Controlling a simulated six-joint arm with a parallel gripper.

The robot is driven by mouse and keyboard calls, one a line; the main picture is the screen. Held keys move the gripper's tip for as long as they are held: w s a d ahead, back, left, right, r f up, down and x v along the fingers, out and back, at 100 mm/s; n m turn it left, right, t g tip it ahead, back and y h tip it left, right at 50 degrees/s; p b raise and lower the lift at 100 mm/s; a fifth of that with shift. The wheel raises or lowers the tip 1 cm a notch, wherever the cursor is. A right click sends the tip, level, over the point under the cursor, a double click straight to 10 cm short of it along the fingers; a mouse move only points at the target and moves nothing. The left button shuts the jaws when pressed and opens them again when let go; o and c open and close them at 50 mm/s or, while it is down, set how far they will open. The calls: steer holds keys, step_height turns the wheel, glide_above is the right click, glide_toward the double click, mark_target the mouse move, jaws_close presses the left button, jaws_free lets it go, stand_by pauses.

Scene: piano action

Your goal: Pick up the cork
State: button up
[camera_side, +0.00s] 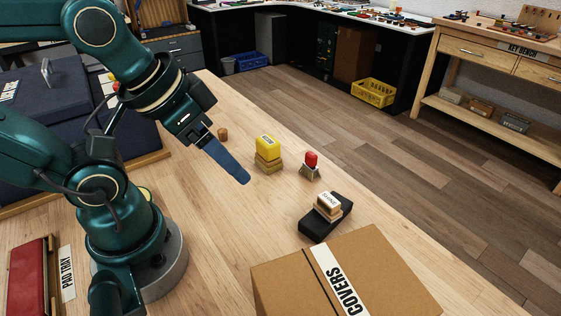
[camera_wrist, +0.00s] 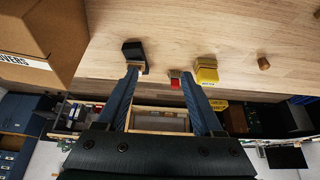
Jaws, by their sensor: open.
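The cork (camera_side: 222,134) is a small brown cylinder standing on the wooden table, just behind my gripper in the side view. In the wrist view the cork (camera_wrist: 264,63) is at the right, well outside the fingers. My gripper (camera_side: 243,179) is above the table with its blue fingers pointing down to the right in the side view. In the wrist view my gripper (camera_wrist: 159,73) has its two fingers spread wide with nothing held between them.
A yellow block on a wooden base (camera_side: 268,153), a red-topped piece (camera_side: 310,164) and a labelled block on a black base (camera_side: 326,213) stand nearby. A cardboard COVERS box (camera_side: 380,270) is at the front. A red pad tray (camera_side: 28,282) is at left.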

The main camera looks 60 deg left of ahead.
steer(key=a+f+m+g+y, duration=0.3)
steer(key=a+y, duration=0.5)
steer(key=a, duration=0.7)
steer(key=m+t+y, duration=0.3)
steer(key=m+y, duration=0.3)
steer(key=m, duration=1)
glide_above(222, 132)
steer(key=s+d, duration=0.1)
steer(key=d, duration=0.3)
step_height(222, 132, down, 2)
steer(key=f, duration=0.1)
steer(key=f+m, duration=0.1)
steer(key=f, duration=0.1)
steer(key=w+f+m+h, duration=0.1)
steer(key=f, duration=0.1)
steer(key=shift+w+a+f+m+t, duration=0.1)
steer(key=shift+f+m+t, duration=0.05)
steer(key=shift+m+t, duration=0.15)
steer(key=f, duration=0.1)
steer(key=s+f+m, duration=0.1)
steer(key=f, duration=0.1)
steer(key=shift+h, duration=0.3)
steer(key=shift+s+f, duration=0.25)
steer(key=shift+f, duration=0.1)
steer(key=shift+a+f+g, duration=0.2)
steer(key=shift+a+g, duration=0.05)
steer(key=shift+g, duration=0.25)
steer(key=shift+x, duration=2.3)
jaws_close()
